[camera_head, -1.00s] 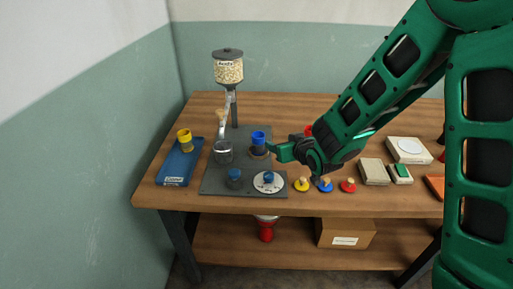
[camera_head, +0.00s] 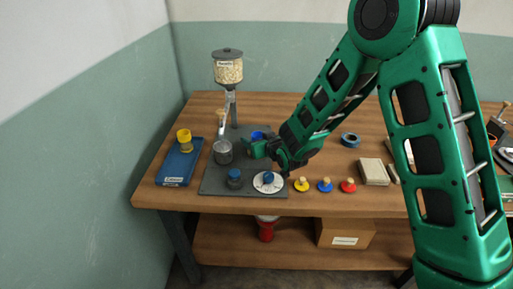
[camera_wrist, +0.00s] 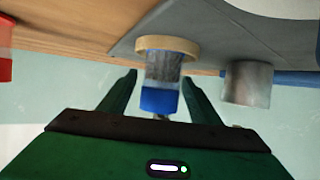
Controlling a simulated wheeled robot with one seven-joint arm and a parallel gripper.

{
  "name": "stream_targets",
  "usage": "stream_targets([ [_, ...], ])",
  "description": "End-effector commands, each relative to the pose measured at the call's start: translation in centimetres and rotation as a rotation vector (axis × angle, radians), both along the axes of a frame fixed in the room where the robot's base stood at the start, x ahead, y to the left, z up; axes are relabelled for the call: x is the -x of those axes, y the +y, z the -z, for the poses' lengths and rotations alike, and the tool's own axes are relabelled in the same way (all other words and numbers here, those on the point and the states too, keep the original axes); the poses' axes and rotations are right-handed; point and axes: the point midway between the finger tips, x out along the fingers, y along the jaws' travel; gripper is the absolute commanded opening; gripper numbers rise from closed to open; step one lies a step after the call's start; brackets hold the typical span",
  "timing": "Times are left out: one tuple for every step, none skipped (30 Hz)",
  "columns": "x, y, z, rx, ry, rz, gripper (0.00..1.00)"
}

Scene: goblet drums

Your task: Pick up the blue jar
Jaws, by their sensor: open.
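The blue jar (camera_head: 258,135) stands on the grey board (camera_head: 212,185) on the workbench, partly hidden behind my gripper (camera_head: 250,149) in the head view. In the wrist view, where the scene appears upside down, the jar (camera_wrist: 160,97) has a bright blue rim and a grey speckled body. Its base is at a tan ring (camera_wrist: 167,45) on the board. My gripper (camera_wrist: 160,77) is open, with one finger on each side of the jar. The jar lines up with the gap; I cannot tell if either finger touches it.
A metal cup (camera_head: 222,152) stands left of the jar under a grain hopper (camera_head: 229,69).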

Motion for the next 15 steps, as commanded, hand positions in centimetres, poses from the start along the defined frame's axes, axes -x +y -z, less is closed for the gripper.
stream_targets([
  [-0.6, 0.3, 0.3, 0.0, -0.001, 0.0, 0.57],
  [-0.8, 0.4, 0.4, 0.0, 0.0, 0.0, 0.57],
  [-1.2, 0.5, 0.6, 0.0, 0.0, 0.0, 0.57],
  [-1.4, 0.6, 0.6, 0.0, -0.001, 0.0, 0.57],
  [-1.5, 0.7, 0.6, 0.0, -0.001, 0.0, 0.57],
  [-1.6, 0.7, 0.7, 0.0, -0.001, 0.0, 0.57],
  [-1.7, 0.7, 0.7, 0.0, -0.001, 0.0, 0.57],
  [-1.7, 0.8, 0.7, 0.0, -0.001, 0.0, 0.57],
  [-1.7, 0.8, 0.7, 0.0, -0.001, 0.001, 0.57],
  [-1.7, 0.7, 0.7, 0.0, -0.001, 0.001, 0.57],
  [-1.7, 0.7, 0.7, 0.0, -0.001, 0.001, 0.57],
  [-1.7, 0.7, 0.7, 0.0, -0.001, 0.001, 0.57],
  [-1.7, 0.7, 0.7, 0.0, -0.001, 0.001, 0.57],
  [-1.7, 0.7, 0.7, 0.0, -0.001, 0.001, 0.5],
  [-1.7, 0.7, 0.7, 0.0, -0.001, 0.001, 0.41],
])
